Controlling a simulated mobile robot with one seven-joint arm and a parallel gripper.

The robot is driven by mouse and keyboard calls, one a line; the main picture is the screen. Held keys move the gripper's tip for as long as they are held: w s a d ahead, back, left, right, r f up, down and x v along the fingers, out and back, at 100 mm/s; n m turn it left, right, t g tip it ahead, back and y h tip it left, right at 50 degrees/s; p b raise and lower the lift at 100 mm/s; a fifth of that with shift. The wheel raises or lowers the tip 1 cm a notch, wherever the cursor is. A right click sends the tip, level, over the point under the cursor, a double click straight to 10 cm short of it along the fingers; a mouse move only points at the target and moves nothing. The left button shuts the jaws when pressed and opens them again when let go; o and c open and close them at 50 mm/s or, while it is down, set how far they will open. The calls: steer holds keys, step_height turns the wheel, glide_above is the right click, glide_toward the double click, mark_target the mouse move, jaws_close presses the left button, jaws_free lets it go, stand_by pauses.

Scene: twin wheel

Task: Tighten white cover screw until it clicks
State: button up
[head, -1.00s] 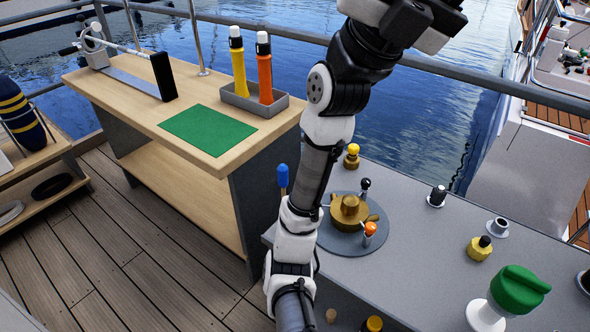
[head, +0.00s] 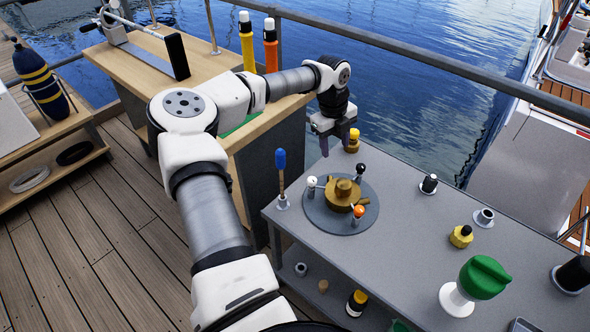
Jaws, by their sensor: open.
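The white cover screw (head: 312,182) stands at the left edge of a brass-coloured cover (head: 343,191) on a round grey plate. A black screw (head: 360,168) and an orange screw (head: 358,211) stand at the cover's other sides. My gripper (head: 336,152) points down, open, with nothing seen between its fingers. In the picture it is above and a little right of the white screw, apart from it. The exact height of my fingertips above the bench cannot be told.
A blue-handled tool (head: 281,170) stands upright at the grey bench's (head: 410,220) left edge. A yellow-topped brass piece (head: 353,142) is close behind my gripper. A black knob (head: 429,184), a yellow piece (head: 461,236) and a green-topped piece (head: 484,277) stand to the right.

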steer(key=n+y, duration=0.1)
glide_above(312, 179)
step_height(312, 179, down, 14)
steer(key=p, duration=0.3)
steer(key=shift+f, duration=0.1)
steer(key=shift+c, duration=0.4)
steer(key=c, duration=0.9)
